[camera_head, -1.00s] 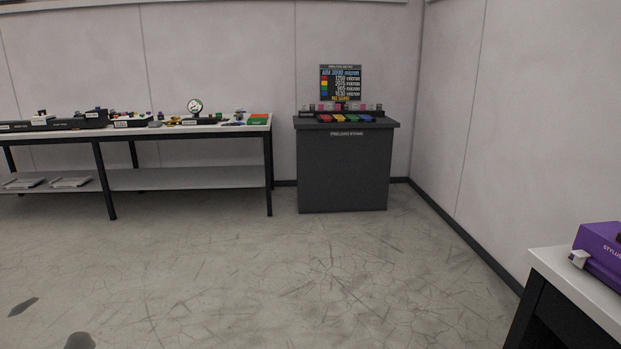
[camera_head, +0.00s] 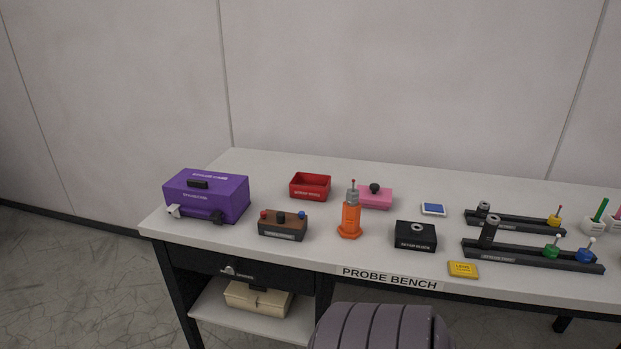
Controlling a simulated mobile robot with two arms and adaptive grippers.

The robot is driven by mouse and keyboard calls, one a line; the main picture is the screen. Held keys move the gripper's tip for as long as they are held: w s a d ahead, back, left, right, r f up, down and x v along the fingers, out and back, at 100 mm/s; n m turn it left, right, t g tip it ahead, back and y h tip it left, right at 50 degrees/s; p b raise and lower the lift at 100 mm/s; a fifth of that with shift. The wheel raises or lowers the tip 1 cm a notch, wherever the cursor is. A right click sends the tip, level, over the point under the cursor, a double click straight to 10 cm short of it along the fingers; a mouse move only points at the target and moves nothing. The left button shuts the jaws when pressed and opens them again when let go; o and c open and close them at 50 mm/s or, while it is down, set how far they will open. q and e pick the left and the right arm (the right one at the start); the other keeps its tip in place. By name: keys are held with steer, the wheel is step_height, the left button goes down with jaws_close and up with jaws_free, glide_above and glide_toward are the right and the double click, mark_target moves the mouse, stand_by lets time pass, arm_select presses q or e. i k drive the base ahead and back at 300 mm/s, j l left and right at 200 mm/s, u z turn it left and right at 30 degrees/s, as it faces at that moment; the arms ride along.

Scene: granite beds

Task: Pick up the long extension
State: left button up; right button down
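I cannot say for certain which thing is the long extension. Two dark grey upright cylinders stand at the left ends of two black racks on the right part of the bench. The front cylinder (camera_head: 490,230) looks taller than the rear cylinder (camera_head: 483,209). The front rack (camera_head: 525,257) also bears a green and a blue knob with thin stems; the rear rack (camera_head: 520,222) bears a yellow one. The rack labels are too small to read. Neither of my grippers is in view.
The white bench (camera_head: 258,162), marked PROBE BENCH, also bears a purple case (camera_head: 222,196), red tray (camera_head: 299,193), brown block (camera_head: 283,229), orange stand (camera_head: 350,220), pink block (camera_head: 378,201), black block (camera_head: 415,238) and yellow card (camera_head: 464,269). A beige box (camera_head: 258,299) lies on the shelf below.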

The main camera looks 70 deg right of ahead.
mark_target(489, 230)
steer(key=z, duration=0.95)
steer(key=l+z, duration=0.1)
steer(key=z, duration=1.3)
steer(key=l+z, duration=0.1)
steer(key=z, duration=0.85)
steer(key=i+l+u, duration=0.2)
steer(key=i+u, duration=0.2)
steer(key=i, duration=0.2)
